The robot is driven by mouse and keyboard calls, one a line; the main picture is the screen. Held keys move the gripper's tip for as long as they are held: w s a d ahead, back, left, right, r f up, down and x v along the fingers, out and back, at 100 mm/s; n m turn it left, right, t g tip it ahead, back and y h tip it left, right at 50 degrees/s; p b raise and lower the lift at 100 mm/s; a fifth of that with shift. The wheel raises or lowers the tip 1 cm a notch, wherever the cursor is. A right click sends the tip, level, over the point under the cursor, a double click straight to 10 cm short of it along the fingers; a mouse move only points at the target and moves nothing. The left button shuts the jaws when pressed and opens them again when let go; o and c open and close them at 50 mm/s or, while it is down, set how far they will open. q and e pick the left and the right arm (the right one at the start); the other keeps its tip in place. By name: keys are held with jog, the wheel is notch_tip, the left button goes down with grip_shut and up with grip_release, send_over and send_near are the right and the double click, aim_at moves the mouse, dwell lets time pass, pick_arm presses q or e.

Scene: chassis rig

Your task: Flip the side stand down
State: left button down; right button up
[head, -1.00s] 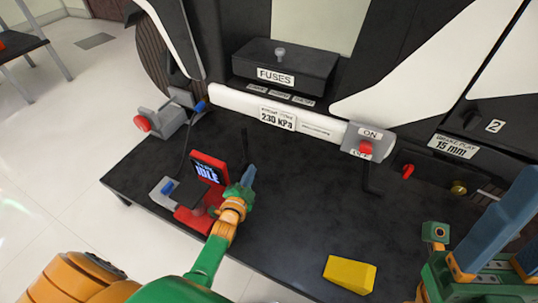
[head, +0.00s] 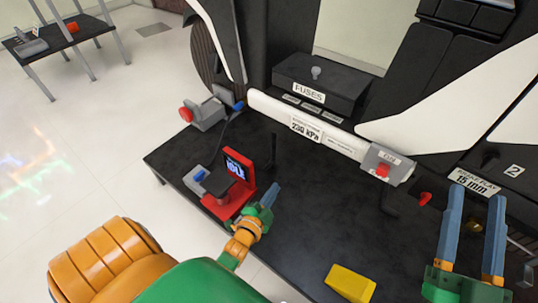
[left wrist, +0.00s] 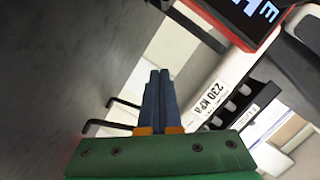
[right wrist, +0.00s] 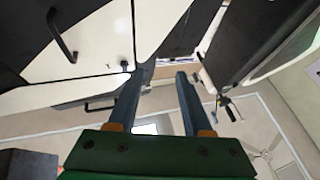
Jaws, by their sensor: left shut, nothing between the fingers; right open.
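Two thin black bent rods stand out from the dark rig: one rod (head: 273,150) behind the red device and another rod (head: 389,203) below the white rail's switch. I cannot tell which is the side stand. Two black bent rods also show at the left of the left wrist view (left wrist: 126,104). My left gripper (head: 273,190) is shut and empty, just right of the red device and apart from both rods; its closed fingers show in the left wrist view (left wrist: 159,75). My right gripper (head: 476,192) is open and empty at the right, before the rig's panels.
The red device (head: 240,190) with a screen stands on the black platform (head: 310,225). A yellow block (head: 350,283) lies at its front edge. A fuse box (head: 320,83), red-knobbed switch (head: 385,165) and grey clamp (head: 207,112) surround it. A side table (head: 60,38) stands far left.

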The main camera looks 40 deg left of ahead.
pick_arm(q)
jog(key=v, duration=0.3)
jog(key=shift+p, duration=0.4)
pick_arm(e)
notch_tip(320, 180, down, 7)
jog(key=w+g+h, duration=0.1)
jog(key=g, duration=0.3)
jog(key=shift+w+d+m+h, duration=0.3)
jog(key=shift+w+d+h, duration=0.05)
jog(key=shift+w+h, duration=0.05)
jog(key=shift+f, duration=0.1)
